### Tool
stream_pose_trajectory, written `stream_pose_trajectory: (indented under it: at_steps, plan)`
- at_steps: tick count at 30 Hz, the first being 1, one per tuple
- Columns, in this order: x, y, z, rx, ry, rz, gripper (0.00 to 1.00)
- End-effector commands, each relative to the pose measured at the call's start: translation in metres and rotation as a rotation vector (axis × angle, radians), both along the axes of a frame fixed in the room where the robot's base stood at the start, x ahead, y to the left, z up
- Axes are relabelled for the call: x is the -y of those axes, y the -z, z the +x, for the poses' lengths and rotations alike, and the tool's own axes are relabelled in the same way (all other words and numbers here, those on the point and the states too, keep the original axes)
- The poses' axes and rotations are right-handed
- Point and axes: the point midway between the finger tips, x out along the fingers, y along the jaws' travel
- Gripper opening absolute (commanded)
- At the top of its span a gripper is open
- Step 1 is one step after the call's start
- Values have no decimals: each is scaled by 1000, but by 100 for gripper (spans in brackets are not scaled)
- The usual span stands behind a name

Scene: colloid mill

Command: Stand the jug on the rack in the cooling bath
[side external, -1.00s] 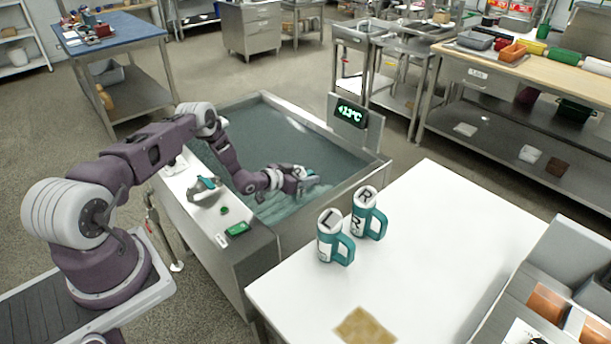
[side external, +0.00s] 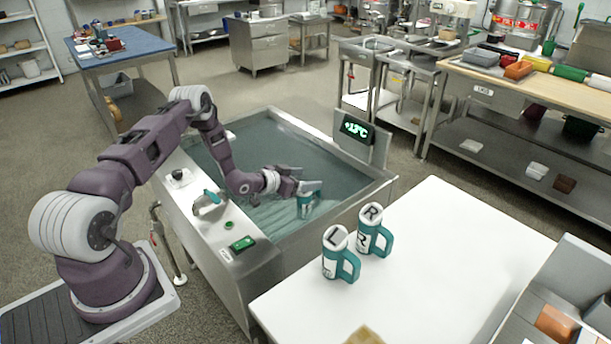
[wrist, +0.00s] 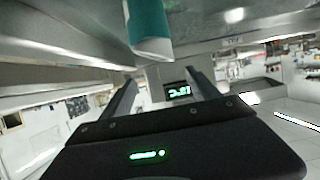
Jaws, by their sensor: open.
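A teal and white jug (side external: 305,205) is in the cooling bath (side external: 330,140), low at the water near the near-right wall. My gripper (side external: 304,187) is open, right beside the jug's upper part. I cannot tell whether they touch. In the wrist view the jug (wrist: 150,30) shows at the top, just beyond the two spread fingers of my gripper (wrist: 163,78), with no finger closed on it. Pale slatted lines, perhaps the rack (side external: 275,214), show under the water; the jug's base is hard to make out.
Two similar jugs, marked L (side external: 337,257) and R (side external: 371,232), stand on the white table (side external: 430,270) beside the bath. A temperature display (side external: 356,130) rises at the far-right rim.

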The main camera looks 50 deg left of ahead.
Motion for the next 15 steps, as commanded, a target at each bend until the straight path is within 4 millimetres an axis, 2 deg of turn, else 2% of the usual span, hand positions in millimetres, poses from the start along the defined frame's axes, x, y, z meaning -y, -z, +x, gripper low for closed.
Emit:
stream_pose_trajectory:
  at_steps: [3, 8, 10, 11, 13, 14, 15]
  plan:
    - [0, -14, 0, 0, -1, 0, 70]
    - [0, -19, 0, -1, -1, 0, 70]
    - [1, -29, 4, -11, 1, 14, 70]
    - [1, -39, 8, -23, 3, 26, 70]
    - [6, -74, 16, -70, 3, 70, 70]
    - [10, -94, 18, -96, 0, 92, 70]
    - [17, -123, 19, -136, -5, 121, 70]
